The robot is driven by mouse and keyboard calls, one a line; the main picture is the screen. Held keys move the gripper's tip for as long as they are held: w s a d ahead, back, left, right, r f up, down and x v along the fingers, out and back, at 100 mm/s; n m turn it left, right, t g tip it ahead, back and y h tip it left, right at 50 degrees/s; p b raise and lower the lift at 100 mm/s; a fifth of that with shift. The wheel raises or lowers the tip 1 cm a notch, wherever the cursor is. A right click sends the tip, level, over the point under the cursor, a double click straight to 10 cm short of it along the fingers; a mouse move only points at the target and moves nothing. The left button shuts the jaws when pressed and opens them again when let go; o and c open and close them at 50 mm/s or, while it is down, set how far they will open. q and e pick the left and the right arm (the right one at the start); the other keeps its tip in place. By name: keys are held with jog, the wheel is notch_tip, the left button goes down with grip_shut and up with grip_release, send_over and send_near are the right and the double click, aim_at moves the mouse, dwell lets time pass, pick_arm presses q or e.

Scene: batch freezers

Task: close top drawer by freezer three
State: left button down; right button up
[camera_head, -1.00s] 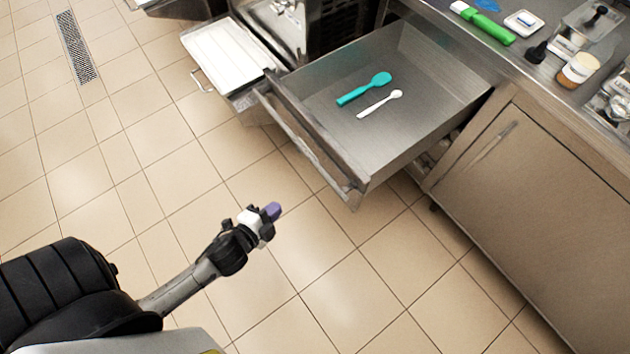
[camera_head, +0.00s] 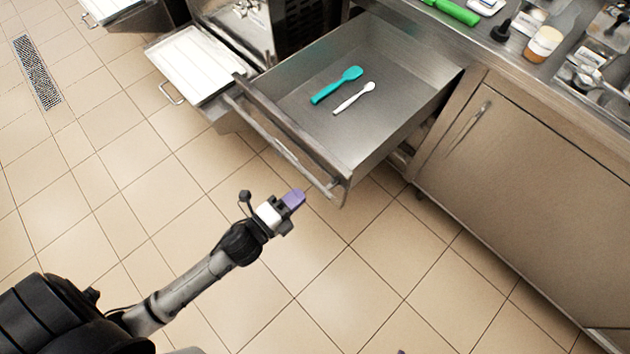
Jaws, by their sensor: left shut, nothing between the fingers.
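The top drawer (camera_head: 411,133) is a steel drawer pulled far out from under the counter. Its front panel and bar handle (camera_head: 275,144) face the lower left. A teal spatula (camera_head: 336,85) and a white spoon (camera_head: 354,98) lie inside it. My left gripper (camera_head: 294,199), with purple fingertips, is shut and empty. In the picture it is just below the drawer's front handle, apart from it. My right gripper is not clearly in view.
A freezer with a white tray (camera_head: 196,66) on a pulled-out shelf stands left of the drawer. The counter (camera_head: 490,52) holds a green-handled tool, a jar (camera_head: 543,44) and other items. A closed cabinet door (camera_head: 520,180) is at right. The tiled floor in front is clear.

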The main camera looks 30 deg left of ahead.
aim_at(322, 176)
pick_arm(q)
jog(key=b+x, duration=0.1)
jog(key=x, duration=0.5)
jog(key=shift+w+b, duration=0.1)
jog(key=shift+b, duration=0.25)
jog(key=shift+w, duration=0.1)
